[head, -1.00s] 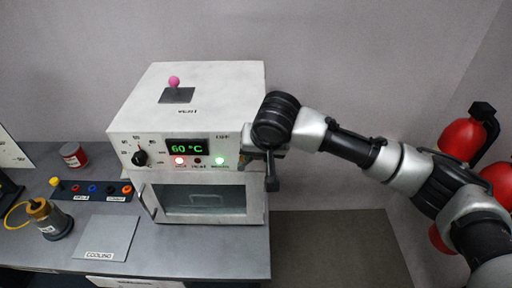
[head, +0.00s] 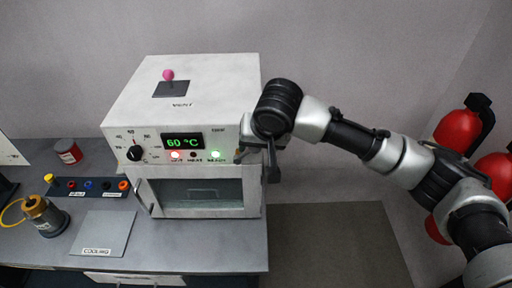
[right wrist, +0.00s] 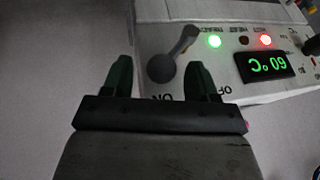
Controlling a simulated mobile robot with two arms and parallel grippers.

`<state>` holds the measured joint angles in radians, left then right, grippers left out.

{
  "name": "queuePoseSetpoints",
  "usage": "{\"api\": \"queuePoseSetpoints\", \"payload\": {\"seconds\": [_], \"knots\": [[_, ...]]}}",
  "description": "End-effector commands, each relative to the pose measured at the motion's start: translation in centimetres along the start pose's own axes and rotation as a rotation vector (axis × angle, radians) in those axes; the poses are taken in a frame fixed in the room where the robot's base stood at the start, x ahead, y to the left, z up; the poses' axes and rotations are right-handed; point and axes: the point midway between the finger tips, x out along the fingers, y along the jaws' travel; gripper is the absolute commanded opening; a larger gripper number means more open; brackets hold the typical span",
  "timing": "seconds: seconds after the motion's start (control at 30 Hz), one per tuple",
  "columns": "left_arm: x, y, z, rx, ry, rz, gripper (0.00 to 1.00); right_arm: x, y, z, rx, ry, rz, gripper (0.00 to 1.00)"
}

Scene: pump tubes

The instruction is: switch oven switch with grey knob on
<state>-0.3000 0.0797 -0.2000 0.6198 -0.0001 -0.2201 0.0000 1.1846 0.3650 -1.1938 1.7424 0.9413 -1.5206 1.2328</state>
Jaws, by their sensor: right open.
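The white oven (head: 190,100) stands on the bench, with a display reading 60 °C. In the right wrist view its switch is a lever with a round grey knob (right wrist: 162,68), at the panel end by the "ON" and "OFF" lettering. The lever leans toward the "ON" side. My right gripper (right wrist: 160,75) is open, its two dark green fingers on either side of the knob, with gaps showing. In the head view my right gripper (head: 270,165) is at the oven's right front corner and hides the switch. My left gripper is not in view.
The green mains lamp (head: 215,154) and a red lamp (head: 176,155) are lit. A black dial (head: 134,153) is at the panel's left. A cooling plate (head: 103,232), a brass-topped pot (head: 43,214) and a socket strip (head: 90,187) lie left of the oven.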

Motion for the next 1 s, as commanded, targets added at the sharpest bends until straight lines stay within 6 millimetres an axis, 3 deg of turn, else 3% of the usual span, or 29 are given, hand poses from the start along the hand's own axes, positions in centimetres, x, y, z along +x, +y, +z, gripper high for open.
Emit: {"api": "queuePoseSetpoints", "payload": {"seconds": [0.2,0.43,1.0], "knots": [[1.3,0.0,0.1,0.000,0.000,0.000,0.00,-4.4,0.1,0.0,-0.001,0.004,-0.001,0.59],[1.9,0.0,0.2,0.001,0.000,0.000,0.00,-7.9,0.2,0.1,-0.001,0.000,0.001,0.59],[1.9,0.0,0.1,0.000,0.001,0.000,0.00,-8.6,0.2,0.1,-0.001,-0.003,0.001,0.59]]}}
